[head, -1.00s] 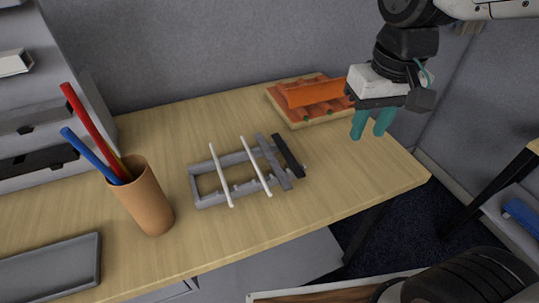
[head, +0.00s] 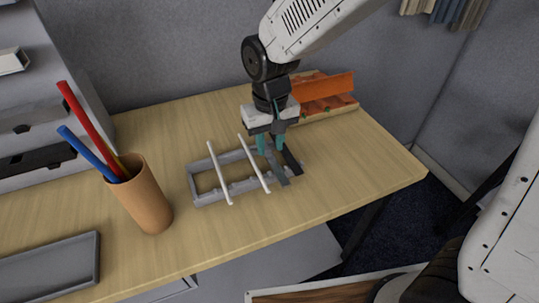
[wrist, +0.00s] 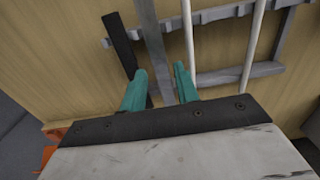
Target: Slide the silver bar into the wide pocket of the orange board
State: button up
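The silver bar (head: 279,174) lies across a grey rack (head: 212,199), between a white rod and a dark bar (head: 292,161). In the wrist view the silver bar (wrist: 154,40) runs between my two teal fingertips. My gripper (head: 271,146) is over the far end of the bar, pointing down and open. In the wrist view my gripper (wrist: 160,80) shows a gap on both sides of the bar. The orange board (head: 325,88) stands on a light base at the back of the table, partly hidden behind my gripper. I cannot make out its wide pocket.
Two white rods (head: 220,172) lie across the rack left of the silver bar. A brown cup (head: 143,197) with coloured sticks stands at left, near a grey tray (head: 52,268). The table's right part (head: 365,160) is clear.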

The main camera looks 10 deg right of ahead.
aim_at(269, 156)
notch_tip(269, 156, down, 2)
jog(key=shift+f, duration=0.25)
grip_shut()
jog(key=shift+r, duration=0.1)
